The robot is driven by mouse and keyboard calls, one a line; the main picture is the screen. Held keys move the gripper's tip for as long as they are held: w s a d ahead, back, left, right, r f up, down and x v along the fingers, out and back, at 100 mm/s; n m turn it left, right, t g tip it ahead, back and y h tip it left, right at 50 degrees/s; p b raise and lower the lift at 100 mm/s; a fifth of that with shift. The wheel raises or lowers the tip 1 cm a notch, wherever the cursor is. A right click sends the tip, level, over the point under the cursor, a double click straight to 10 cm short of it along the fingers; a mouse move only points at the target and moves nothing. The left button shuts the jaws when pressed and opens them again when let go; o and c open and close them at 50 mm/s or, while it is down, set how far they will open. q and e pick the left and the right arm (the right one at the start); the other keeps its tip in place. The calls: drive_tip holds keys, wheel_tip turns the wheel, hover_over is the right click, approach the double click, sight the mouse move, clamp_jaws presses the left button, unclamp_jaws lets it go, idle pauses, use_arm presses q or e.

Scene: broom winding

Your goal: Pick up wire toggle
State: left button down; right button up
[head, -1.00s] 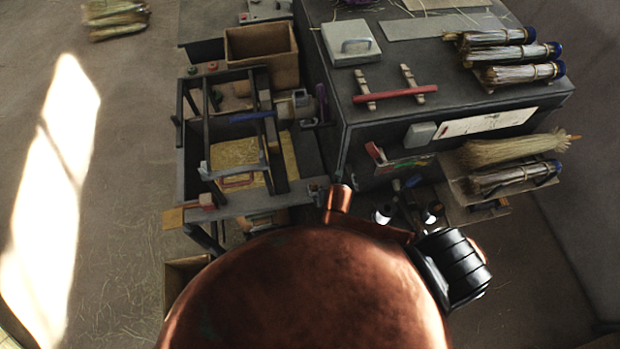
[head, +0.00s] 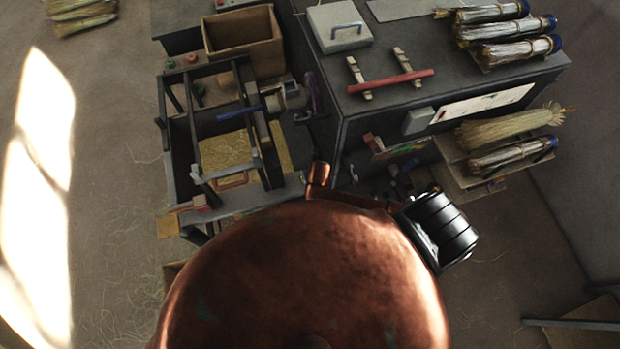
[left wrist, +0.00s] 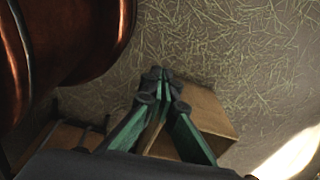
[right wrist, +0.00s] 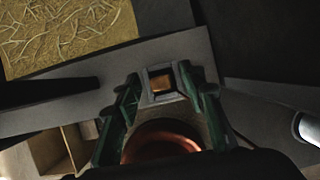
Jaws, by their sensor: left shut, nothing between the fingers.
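I cannot make out the wire toggle for certain in any view. My left gripper (left wrist: 162,80) is shut and empty in the left wrist view, above the straw-strewn floor and a cardboard box (left wrist: 208,125). My right gripper (right wrist: 163,82) has its green fingers spread apart in the right wrist view. A small square piece with a grey rim and amber middle (right wrist: 162,84) shows between its fingertips; I cannot tell what it is or whether it is touched. In the head view, my copper body hides much of the near area.
The winding bench (head: 277,197) stands left of a dark cabinet (head: 400,95). A red bar (head: 395,83) on two wooden pieces and bundled brooms (head: 505,35) lie on the cabinet. An open box (head: 243,40) is at the back.

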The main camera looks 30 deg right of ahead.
drive_tip(key=shift+w+f, duration=0.1)
drive_tip(key=shift+f, duration=0.2)
drive_tip(key=c, duration=0.7)
drive_tip(key=shift+c, duration=1.3)
use_arm(q)
drive_tip(key=shift+w, duration=0.6)
drive_tip(key=shift+w, duration=0.2)
